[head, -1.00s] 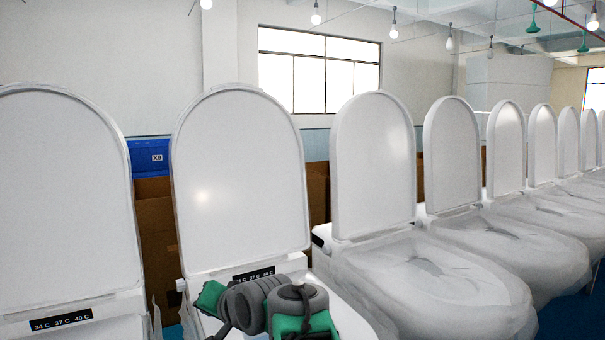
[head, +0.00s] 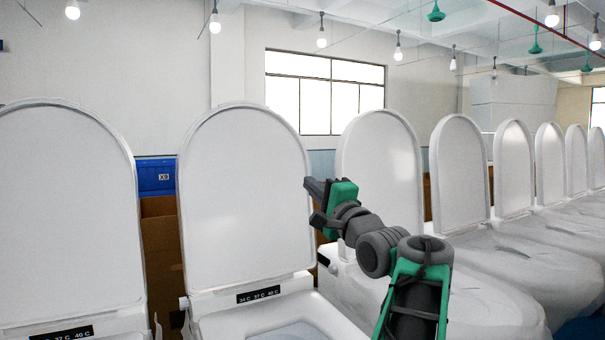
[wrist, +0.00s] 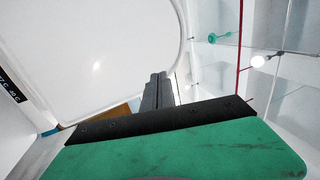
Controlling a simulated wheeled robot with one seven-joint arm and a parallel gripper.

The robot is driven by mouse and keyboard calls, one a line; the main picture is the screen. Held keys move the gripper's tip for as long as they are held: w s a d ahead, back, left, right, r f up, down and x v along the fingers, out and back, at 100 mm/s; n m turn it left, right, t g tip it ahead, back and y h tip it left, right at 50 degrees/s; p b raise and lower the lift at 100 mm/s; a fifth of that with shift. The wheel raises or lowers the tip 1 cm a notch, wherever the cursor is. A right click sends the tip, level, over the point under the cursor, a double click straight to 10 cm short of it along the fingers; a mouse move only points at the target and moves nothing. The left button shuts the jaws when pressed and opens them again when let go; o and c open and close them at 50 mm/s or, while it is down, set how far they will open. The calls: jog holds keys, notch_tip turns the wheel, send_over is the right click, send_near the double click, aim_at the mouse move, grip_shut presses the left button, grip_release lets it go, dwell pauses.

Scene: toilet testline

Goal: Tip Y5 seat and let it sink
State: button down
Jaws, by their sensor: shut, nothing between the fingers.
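A row of toilets has raised white lids or seats, and no Y5 label can be read. The raised seat (head: 245,200) in front of my gripper stands upright, second from the left. It fills the upper left of the wrist view (wrist: 90,55). My gripper (head: 309,187) is shut and empty, near this seat's right edge at about mid height. Its dark fingers (wrist: 158,90) point up beside the seat's curved edge in the wrist view. I cannot tell whether they touch it. The bowl below is partly cut off by the frame.
Another raised seat (head: 65,215) stands at left. A third seat (head: 382,180) stands just right of my gripper, partly behind my arm, with several more beyond. Bulbs hang overhead.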

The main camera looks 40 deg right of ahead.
jog(key=p+x, duration=0.1)
jog(key=x, duration=0.4)
jog(key=shift+w, duration=0.15)
jog(key=shift+f, duration=0.15)
dwell(1.1)
notch_tip(320, 180, down, 14)
jog(key=b, duration=0.5)
dwell(2.6)
